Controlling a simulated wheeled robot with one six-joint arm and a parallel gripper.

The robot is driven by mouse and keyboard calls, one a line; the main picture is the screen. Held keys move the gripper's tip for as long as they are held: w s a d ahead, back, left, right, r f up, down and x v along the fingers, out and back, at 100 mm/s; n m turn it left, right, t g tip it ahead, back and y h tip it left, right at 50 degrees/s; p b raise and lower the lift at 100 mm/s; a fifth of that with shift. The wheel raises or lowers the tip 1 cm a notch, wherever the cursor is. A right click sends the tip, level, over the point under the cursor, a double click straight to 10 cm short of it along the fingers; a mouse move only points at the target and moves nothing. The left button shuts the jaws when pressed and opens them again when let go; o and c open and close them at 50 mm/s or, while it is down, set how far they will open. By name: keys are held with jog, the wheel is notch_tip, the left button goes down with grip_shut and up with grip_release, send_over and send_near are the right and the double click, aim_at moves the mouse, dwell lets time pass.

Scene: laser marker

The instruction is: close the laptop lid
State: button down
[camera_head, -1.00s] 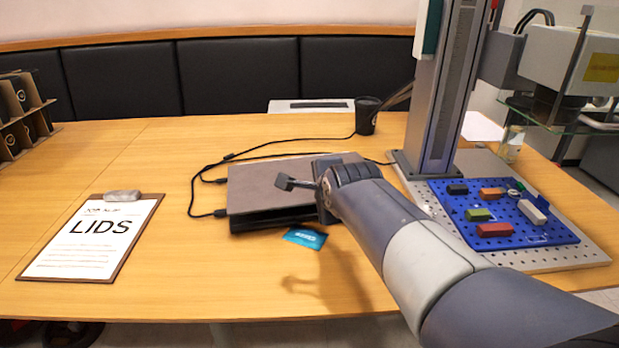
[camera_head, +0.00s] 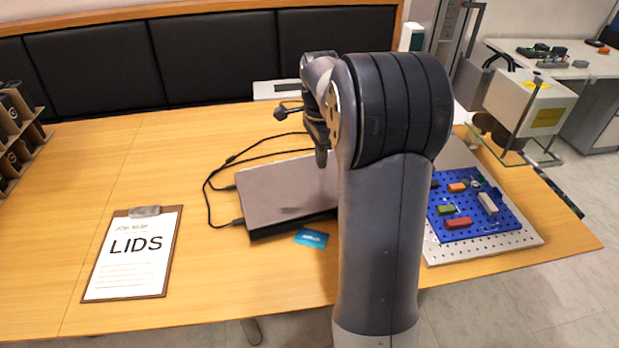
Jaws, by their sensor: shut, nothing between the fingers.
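The laptop (camera_head: 285,190) lies on the wooden table with its grey lid down, flat or nearly flat over the dark base. A dark band shows along its front edge, and I cannot tell whether a small gap remains there. My arm hides the laptop's right part. My gripper (camera_head: 321,158) is shut and empty, pointing down. It appears above the lid near the visible right part, apart from it as far as I can see.
Black cables (camera_head: 212,205) run from the laptop's left side. A blue card (camera_head: 312,238) lies in front of it. A clipboard (camera_head: 132,255) reading LIDS lies at left. At right, a blue pegboard (camera_head: 470,215) holds small blocks beside the marker machine (camera_head: 530,105). The table's left-middle is clear.

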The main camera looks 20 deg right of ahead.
aim_at(323, 209)
jog(key=shift+g, duration=0.4)
jog(key=f, duration=0.4)
jog(key=s+f, duration=0.1)
jog(key=f, duration=0.3)
jog(key=s+f, duration=0.1)
jog(key=f, duration=0.3)
jog(key=shift+f, duration=0.3)
